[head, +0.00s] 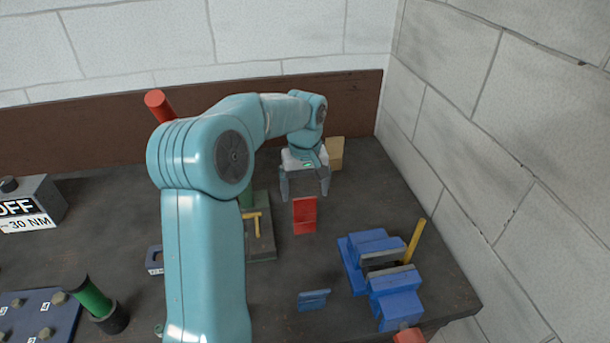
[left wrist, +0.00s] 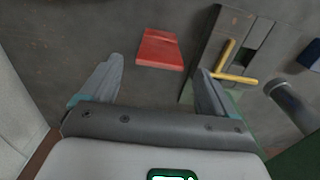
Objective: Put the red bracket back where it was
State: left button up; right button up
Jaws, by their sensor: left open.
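The red bracket (head: 305,215) stands on the dark bench near the middle of the head view. It also shows in the left wrist view (left wrist: 160,48), ahead of and between the fingers, apart from them. My left gripper (head: 306,195) is open and empty, just behind the bracket in the head view. Its two fingers show spread apart in the left wrist view (left wrist: 157,78). My right gripper is in neither view.
A blue vise (head: 365,247) with a yellow bar (head: 415,240) stands to the right. A small blue piece (head: 313,299) lies in front. A grey fixture (head: 262,245) with yellow parts is left of the bracket. A tan block (head: 335,152) sits behind my gripper. A wall bounds the right side.

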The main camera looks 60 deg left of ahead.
pick_arm(q)
jog(key=shift+r, duration=2.7)
